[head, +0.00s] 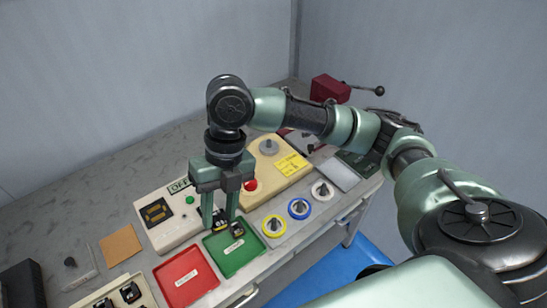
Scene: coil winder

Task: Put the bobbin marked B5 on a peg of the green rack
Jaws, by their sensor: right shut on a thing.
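My right gripper (220,220) points down over the back edge of the green tray (236,261). Its fingers are shut on a small black thing with yellow marks (222,214), partly hidden by the fingers. I cannot read a B5 mark on it or tell whether it touches the tray. A second small dark thing (237,229) shows beside the right finger. No rack with pegs can be made out clearly. My left gripper is not in view.
A red tray (186,280) lies left of the green tray. Yellow (267,229), blue (291,213) and white (315,193) rings around grey knobs lie to the right. Behind stand a control box (184,216) and a beige block with a red button (250,185). Bare bench (85,195) lies at left.

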